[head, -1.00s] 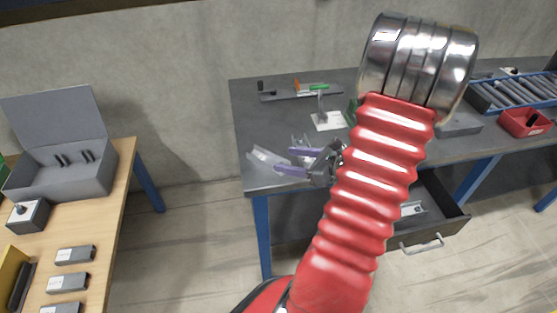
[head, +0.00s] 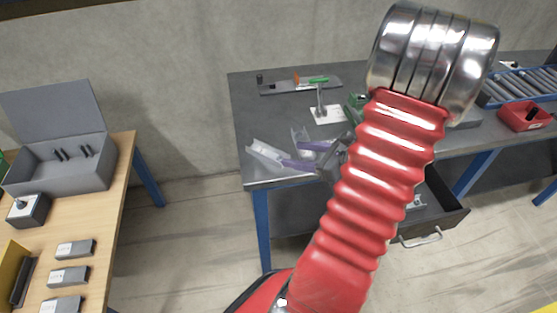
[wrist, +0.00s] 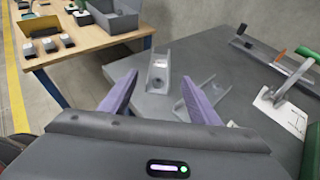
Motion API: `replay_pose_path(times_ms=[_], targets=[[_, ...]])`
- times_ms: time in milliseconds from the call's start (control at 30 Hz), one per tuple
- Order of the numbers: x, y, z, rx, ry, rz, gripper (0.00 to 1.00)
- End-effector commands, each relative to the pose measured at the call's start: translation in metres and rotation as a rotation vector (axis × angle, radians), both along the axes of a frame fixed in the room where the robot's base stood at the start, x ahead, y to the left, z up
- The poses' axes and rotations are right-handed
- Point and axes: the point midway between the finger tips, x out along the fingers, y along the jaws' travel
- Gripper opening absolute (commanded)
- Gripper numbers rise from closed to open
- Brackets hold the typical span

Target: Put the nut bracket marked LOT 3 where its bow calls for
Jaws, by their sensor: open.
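Two light grey channel-shaped brackets stand on the dark bench. In the head view one bracket (head: 262,152) is at the left end and the other (head: 298,139) is just right of it; the wrist view shows the left one (wrist: 158,76) and the right one (wrist: 194,99). No lot marking is readable on either. My gripper (head: 303,155) has purple fingers, spread apart and empty. In the wrist view its fingertips (wrist: 160,77) lie on either side of the left bracket in the picture; I cannot tell the height between them. The right finger partly hides the other bracket.
An open drawer (head: 447,215) juts out below the bench. A red bin (head: 523,117) is at right. The wooden table (head: 107,215) holds an open grey case (head: 62,176).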

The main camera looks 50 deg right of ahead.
Motion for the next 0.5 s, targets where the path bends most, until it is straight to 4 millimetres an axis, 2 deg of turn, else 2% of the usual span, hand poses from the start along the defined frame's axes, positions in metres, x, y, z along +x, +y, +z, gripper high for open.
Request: replay_pose_path(times_ms=[167, 267, 367, 500], targets=[[0.001, 0.002, 0.001, -0.004, 0.001, 0.007, 0.56], [0.006, 0.011, 0.004, -0.027, 0.008, 0.048, 0.56], [0.016, 0.032, 0.011, -0.08, 0.024, 0.135, 0.56], [0.031, 0.076, 0.026, -0.201, 0.05, 0.325, 0.56]])
